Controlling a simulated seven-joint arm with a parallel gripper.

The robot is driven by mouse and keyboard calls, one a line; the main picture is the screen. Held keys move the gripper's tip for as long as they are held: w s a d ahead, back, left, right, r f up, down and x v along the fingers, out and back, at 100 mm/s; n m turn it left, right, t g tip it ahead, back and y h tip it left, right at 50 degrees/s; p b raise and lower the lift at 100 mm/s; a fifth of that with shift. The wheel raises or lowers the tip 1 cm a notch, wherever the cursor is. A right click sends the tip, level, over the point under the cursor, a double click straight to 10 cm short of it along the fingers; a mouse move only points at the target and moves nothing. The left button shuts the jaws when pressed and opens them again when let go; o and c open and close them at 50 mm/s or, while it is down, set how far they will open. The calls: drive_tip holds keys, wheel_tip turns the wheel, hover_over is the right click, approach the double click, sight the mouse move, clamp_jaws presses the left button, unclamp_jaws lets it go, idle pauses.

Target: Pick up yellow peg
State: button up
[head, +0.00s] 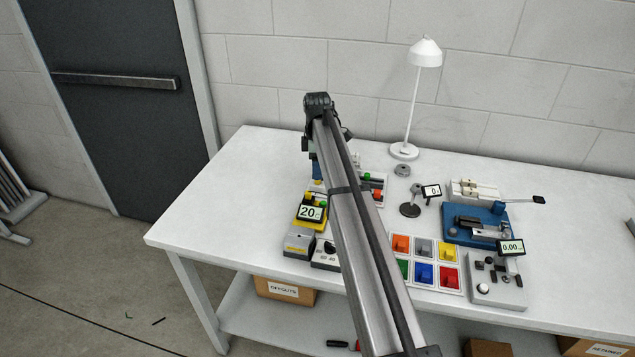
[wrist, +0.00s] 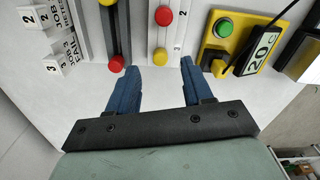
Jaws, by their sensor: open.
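My gripper (wrist: 160,67) is open and empty in the wrist view, its two blue fingers pointing at a white strip. A yellow round peg top (wrist: 160,55) on that strip sits just beyond the gap between the fingertips, untouched. A red one (wrist: 163,15) is farther along the same strip. On the dark-slotted strip to the left are another yellow top (wrist: 108,2), cut by the frame edge, and a red one (wrist: 116,63) near the left fingertip. In the head view my arm hides much of this area.
A yellow box with a green button (wrist: 224,28) and a "20" display (wrist: 262,51) is close to the right finger. White numbered tags (wrist: 50,40) lie left. In the head view, coloured bins (head: 423,262), a blue fixture (head: 450,232) and a lamp (head: 404,152) stand right; the table's left side (head: 220,190) is clear.

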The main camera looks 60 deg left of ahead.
sight(317, 183)
wheel_tip(317, 183, down, 4)
drive_tip(key=shift+r, duration=0.25)
clamp_jaws()
idle(0.3)
